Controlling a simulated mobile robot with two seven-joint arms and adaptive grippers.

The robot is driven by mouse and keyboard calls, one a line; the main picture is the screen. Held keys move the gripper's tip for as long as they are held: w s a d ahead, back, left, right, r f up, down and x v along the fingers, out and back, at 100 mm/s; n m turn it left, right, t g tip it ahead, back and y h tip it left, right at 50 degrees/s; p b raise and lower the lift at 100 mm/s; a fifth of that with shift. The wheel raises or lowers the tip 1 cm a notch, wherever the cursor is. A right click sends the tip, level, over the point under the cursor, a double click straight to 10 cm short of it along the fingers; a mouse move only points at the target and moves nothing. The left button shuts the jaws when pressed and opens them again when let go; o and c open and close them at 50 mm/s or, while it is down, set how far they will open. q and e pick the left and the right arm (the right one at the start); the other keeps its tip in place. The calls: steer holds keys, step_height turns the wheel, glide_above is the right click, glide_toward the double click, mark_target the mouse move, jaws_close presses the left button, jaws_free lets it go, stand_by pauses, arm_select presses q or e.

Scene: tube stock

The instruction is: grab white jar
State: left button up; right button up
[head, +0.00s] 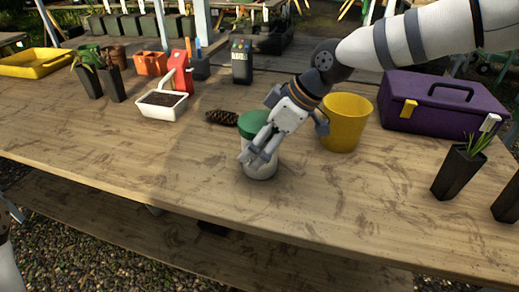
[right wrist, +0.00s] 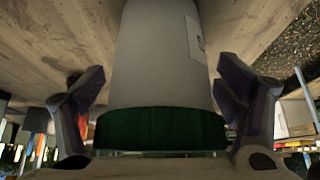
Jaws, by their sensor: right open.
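The white jar (head: 262,168) with a green lid (head: 252,122) stands upright on the wooden table, near its front edge. My right gripper (head: 257,152) is open at the jar, reaching in from the upper right and hiding part of it. In the right wrist view the white jar (right wrist: 160,55) fills the middle, its green lid (right wrist: 160,128) close to the palm and a label at its right side. The right gripper's fingers (right wrist: 160,88) stand on either side of it, with small gaps showing. My left gripper is out of view.
A yellow pot (head: 346,122) stands close right of the gripper, with a purple toolbox (head: 440,103) beyond. A pine cone (head: 221,117) lies just behind the jar. The front left table is clear.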

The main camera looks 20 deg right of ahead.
steer(key=shift+r, duration=0.1)
steer(key=c, duration=1.2)
steer(key=shift+r, duration=0.15)
